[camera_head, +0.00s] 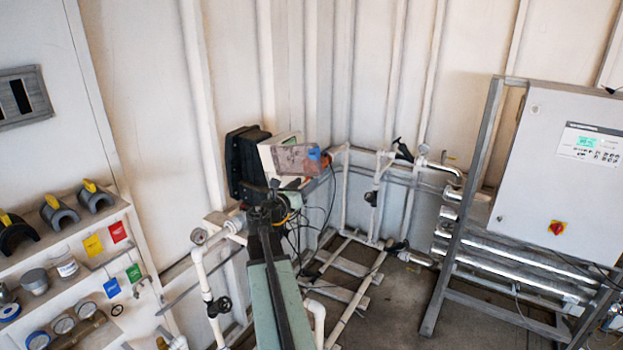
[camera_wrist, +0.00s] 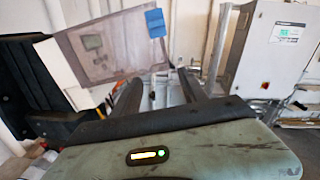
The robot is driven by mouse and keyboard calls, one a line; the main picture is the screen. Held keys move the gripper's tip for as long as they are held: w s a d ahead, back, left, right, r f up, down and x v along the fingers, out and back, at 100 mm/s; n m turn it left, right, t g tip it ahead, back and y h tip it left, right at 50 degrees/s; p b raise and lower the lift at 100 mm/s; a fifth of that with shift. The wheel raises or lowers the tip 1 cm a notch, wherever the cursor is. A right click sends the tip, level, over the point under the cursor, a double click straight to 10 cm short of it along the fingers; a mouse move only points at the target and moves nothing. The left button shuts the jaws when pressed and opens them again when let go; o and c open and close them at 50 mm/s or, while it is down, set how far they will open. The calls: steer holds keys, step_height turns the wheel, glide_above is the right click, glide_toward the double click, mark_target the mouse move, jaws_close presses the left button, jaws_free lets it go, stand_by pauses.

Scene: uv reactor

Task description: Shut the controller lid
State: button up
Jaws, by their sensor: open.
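The controller (camera_head: 270,160) is a small pale box near the corner, beside a black housing. Its smoky, see-through lid (camera_head: 292,160) has a blue tab (camera_head: 314,154) on its right end. In the wrist view the lid (camera_wrist: 115,62) fills the upper left, with a grey display showing behind it and the blue tab (camera_wrist: 155,22) at its upper right. I cannot tell how far the lid stands from the box. My gripper (camera_wrist: 159,77) is open and empty, its two dark fingers pointing at the area below the lid. In the head view my arm hides part of this area.
The black housing (camera_head: 245,160) is left of the controller. White pipes (camera_head: 205,270) and a black valve wheel (camera_head: 219,306) are close to my arm. A large grey cabinet (camera_head: 560,190) on a frame stands right. Shelves with tools (camera_head: 75,230) are left. Floor between is partly clear.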

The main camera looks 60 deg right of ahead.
steer(key=d, duration=0.4)
steer(key=shift+w+d, duration=0.15)
steer(key=shift+d, duration=0.15)
steer(key=shift+a, duration=0.1)
jaws_close()
stand_by(0.9)
